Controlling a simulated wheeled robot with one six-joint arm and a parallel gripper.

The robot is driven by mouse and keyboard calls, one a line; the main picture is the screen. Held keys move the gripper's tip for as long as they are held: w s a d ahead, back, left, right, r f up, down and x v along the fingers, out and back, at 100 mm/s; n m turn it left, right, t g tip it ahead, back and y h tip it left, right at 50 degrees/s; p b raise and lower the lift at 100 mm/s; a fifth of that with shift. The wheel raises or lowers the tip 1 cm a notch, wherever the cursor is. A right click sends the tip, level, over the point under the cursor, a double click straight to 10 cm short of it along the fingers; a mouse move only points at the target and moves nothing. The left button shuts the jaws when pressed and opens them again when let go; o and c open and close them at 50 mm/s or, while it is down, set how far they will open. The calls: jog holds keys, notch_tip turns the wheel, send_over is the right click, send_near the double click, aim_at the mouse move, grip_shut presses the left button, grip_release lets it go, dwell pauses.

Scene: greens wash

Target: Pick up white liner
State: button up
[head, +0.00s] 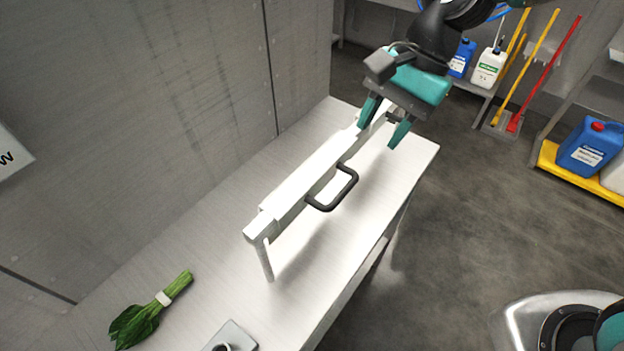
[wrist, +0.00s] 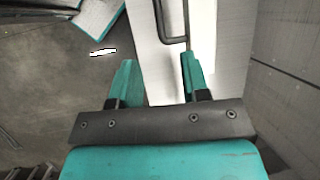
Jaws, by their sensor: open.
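A long white strip (head: 310,175), which may be the white liner, lies along a raised white rail (head: 252,230) on the worktable. I cannot tell exactly where strip and rail part. A dark U-shaped handle (head: 349,188) juts from its right side. The handle also shows at the top of the wrist view (wrist: 172,40). My gripper (head: 384,128) is open above the far end of the rail, with its teal fingers apart and nothing visibly held. In the wrist view, my gripper (wrist: 157,64) has white surface beyond and between its fingers; contact cannot be told.
The white worktable (head: 340,255) runs along a grey wall. Leafy greens (head: 150,310) and a small metal plate (head: 232,338) lie at its near end. Blue jugs (head: 590,145) and long-handled tools stand at the right. Grey floor is open beside the table.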

aim_at(345, 189)
jog(key=p+x, duration=0.1)
jog(key=x, duration=0.6)
jog(key=shift+s+a+f, duration=0.1)
jog(key=shift+s+f, duration=0.05)
jog(key=shift+f, duration=0.15)
jog(key=shift+p+x, duration=1)
jog(key=shift+x, duration=1.75)
jog(key=shift+s, duration=0.1)
grip_shut()
